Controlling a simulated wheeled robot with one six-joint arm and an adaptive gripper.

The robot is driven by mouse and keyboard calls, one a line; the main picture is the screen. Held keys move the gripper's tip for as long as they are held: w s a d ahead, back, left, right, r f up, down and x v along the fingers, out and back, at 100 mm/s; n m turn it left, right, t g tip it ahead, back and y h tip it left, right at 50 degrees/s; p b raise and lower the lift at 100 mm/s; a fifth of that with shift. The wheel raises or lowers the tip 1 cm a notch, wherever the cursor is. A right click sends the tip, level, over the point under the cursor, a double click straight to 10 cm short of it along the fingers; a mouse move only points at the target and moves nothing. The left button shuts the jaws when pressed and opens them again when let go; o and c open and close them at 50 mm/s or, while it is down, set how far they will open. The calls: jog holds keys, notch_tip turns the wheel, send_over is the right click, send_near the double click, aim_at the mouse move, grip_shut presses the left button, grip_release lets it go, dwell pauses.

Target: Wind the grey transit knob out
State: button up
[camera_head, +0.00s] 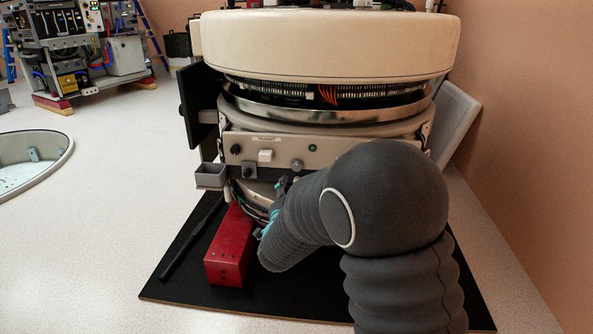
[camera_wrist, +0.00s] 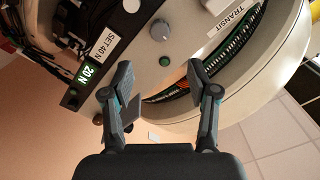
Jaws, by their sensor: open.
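The grey knob (camera_wrist: 160,31) shows in the wrist view on a pale panel, just above a green round button (camera_wrist: 164,61). A white label reading TRANSIT (camera_wrist: 230,19) is to its right. My gripper (camera_wrist: 160,77) is open and empty; its two fingers are apart, and the knob lies beyond the fingertips, centred between them and not touched. In the head view a grey knob (camera_head: 297,164) sits on the front panel below the round cream housing. My gripper is mostly hidden there behind my dark arm.
In the wrist view a display reads 20 N (camera_wrist: 88,73) beside a SET 40 N label (camera_wrist: 96,45). In the head view a red block (camera_head: 231,250) and a black bar (camera_head: 190,241) lie on the black mat (camera_head: 172,285). A small grey open box (camera_head: 210,176) juts out left of the panel.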

aim_at(297, 167)
jog(key=w, duration=1.2)
jog(key=shift+w+d, duration=0.15)
jog(key=shift+d, duration=0.1)
grip_shut()
